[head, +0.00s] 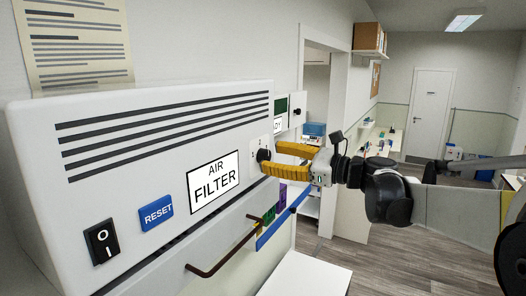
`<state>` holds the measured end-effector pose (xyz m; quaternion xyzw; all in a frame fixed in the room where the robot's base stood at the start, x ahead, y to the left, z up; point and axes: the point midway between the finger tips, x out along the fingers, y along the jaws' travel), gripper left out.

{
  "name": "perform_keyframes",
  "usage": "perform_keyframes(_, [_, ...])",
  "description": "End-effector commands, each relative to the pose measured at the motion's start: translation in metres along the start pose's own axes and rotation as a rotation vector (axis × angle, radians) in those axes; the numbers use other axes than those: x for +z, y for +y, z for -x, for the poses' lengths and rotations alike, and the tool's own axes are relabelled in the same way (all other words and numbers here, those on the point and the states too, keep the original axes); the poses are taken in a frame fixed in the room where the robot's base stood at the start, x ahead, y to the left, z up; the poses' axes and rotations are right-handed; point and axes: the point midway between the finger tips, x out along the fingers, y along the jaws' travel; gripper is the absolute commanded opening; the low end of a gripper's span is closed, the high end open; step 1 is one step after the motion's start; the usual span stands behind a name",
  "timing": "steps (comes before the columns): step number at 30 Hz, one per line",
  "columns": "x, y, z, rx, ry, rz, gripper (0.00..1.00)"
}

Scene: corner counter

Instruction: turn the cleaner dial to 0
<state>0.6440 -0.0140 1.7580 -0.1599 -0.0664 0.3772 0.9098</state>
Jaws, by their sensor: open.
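The air filter unit (160,228) is a big white box on the wall at the left, with black vent slots and an "AIR FILTER" label (214,180). Near its right end is a black dial (263,155) on a pale plate with small marks. My gripper (270,158) comes in from the right with yellow fingers, one above and one below, spread around or just in front of the dial. It is open. I cannot tell whether the fingers touch the dial, and the dial's setting is too small to read.
The unit also carries a blue RESET button (156,213) and a black rocker switch (102,242). A brown rail (226,256) juts out below it. A smaller box with a green screen (282,106) is behind the dial. Open floor lies to the right.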

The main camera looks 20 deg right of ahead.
Motion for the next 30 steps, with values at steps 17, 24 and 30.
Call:
perform_keyframes(17, [0.0,0.0,-0.02,-0.001,0.001,0.001,0.3])
perform_keyframes(24, [0.0,0.0,-0.019,-0.001,0.001,0.001,0.02])
perform_keyframes(30, [0.0,0.0,-0.02,-0.001,0.0,0.008,0.02])
